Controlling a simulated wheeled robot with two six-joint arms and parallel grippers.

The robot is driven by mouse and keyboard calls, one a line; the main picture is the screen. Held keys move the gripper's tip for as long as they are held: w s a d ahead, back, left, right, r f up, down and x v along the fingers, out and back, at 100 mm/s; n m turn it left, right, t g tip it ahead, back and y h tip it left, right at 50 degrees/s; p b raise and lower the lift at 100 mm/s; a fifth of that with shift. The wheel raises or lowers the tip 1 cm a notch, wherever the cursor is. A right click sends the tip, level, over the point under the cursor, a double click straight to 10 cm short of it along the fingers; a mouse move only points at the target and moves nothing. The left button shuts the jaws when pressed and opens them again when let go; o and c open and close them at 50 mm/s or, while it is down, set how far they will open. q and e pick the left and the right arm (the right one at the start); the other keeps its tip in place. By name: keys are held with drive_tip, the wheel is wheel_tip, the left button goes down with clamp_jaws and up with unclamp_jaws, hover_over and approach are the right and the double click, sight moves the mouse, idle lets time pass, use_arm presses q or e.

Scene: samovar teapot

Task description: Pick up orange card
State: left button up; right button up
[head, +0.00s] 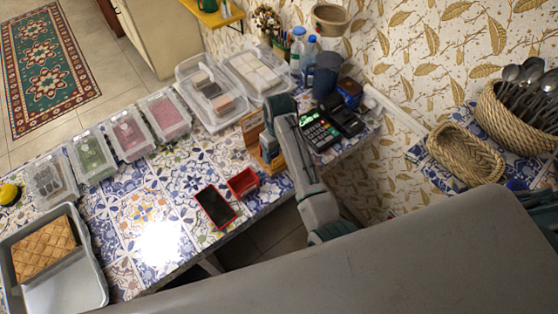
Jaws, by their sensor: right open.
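An orange, flat-looking piece (267,161) shows on the tiled counter, beside a tan upright piece (252,126). It is partly hidden by my right arm, and I cannot tell whether it is the orange card or part of a stand. My right gripper (268,143) is open. It points down at the orange piece from the right, and its fingertips are too small and dark to tell whether they touch it. My left gripper is not in view.
A small red box (243,182) and a red-edged phone (215,206) lie near the counter's front edge. A card terminal (319,133) stands to the right of my arm. Clear plastic containers (128,134) line the back. Bare tiles (150,215) lie left of the phone.

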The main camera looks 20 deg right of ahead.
sight(279, 159)
drive_tip(key=shift+f+p, duration=0.4)
drive_tip(key=shift+f, duration=0.15)
wheel_tip(279, 159, down, 3)
drive_tip(key=shift+f+p, duration=0.2)
drive_tip(key=shift+p, duration=0.6)
drive_tip(key=shift+f, duration=0.6)
drive_tip(key=c, duration=1)
drive_tip(key=shift+c, duration=0.2)
